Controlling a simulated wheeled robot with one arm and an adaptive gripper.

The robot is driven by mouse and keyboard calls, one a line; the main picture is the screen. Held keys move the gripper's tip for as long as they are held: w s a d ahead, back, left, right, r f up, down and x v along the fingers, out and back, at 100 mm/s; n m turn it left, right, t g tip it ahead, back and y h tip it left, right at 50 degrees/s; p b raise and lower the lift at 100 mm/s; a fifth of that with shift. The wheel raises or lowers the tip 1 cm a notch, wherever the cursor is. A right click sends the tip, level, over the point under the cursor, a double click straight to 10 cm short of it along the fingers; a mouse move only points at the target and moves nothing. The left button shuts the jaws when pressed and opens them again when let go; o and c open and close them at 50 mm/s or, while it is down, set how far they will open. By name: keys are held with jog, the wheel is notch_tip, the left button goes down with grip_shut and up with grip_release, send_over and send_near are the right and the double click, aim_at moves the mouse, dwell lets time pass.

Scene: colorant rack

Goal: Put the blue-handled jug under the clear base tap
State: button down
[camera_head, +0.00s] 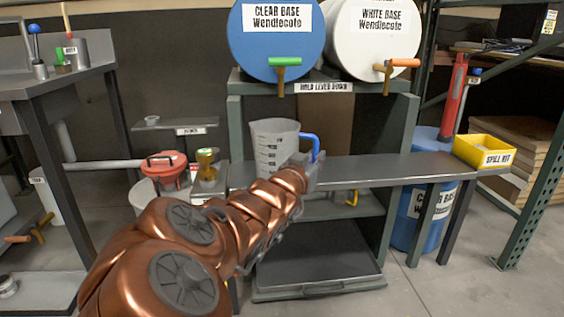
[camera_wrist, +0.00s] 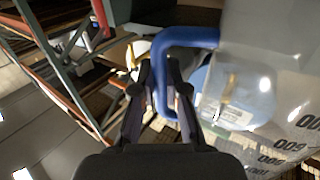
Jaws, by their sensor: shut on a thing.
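The blue-handled jug (camera_head: 275,146) is a translucent grey measuring jug with dark markings, upright in the head view, at the left part of the bench below the clear base drum (camera_head: 272,45). My gripper (camera_head: 313,166) is shut on its blue handle (camera_head: 309,143). In the wrist view the fingers (camera_wrist: 160,85) close around the handle (camera_wrist: 170,45), with the jug's wall (camera_wrist: 270,70) to the right. The clear base tap (camera_head: 282,72), with a green lever, is above and slightly right of the jug. I cannot tell if the jug touches the bench.
The white base drum (camera_head: 375,35) with an orange-levered tap (camera_head: 390,70) stands to the right on the same rack. The bench top (camera_head: 390,168) is clear rightward up to the yellow spill kit box (camera_head: 484,150). A red-lidded pot (camera_head: 165,167) and a yellow-green object (camera_head: 207,163) stand left.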

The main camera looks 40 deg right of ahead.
jog(key=shift+w+d+r+p, duration=0.25)
jog(key=shift+w+d+p, duration=0.3)
jog(key=shift+p, duration=0.4)
jog(key=w+d+p, duration=0.4)
jog(key=p, duration=0.6)
jog(key=shift+d+f+p, duration=0.25)
jog(key=shift+f+p, duration=0.05)
jog(key=shift+f, duration=0.1)
jog(key=shift+d+p, duration=0.1)
jog(key=shift+p, duration=0.25)
jog(key=shift+w+d+f+b, duration=0.75)
jog(key=shift+w+d, duration=0.1)
jog(key=shift+d, duration=0.15)
jog(key=shift+w+d+f+b, duration=0.65)
jog(key=shift+w+d+f, duration=0.2)
jog(key=shift+d, duration=0.2)
jog(key=shift+w+d+f+b, duration=0.7)
jog(key=shift+w+d, duration=0.2)
jog(key=shift+d, duration=0.1)
jog(key=shift+f, duration=0.15)
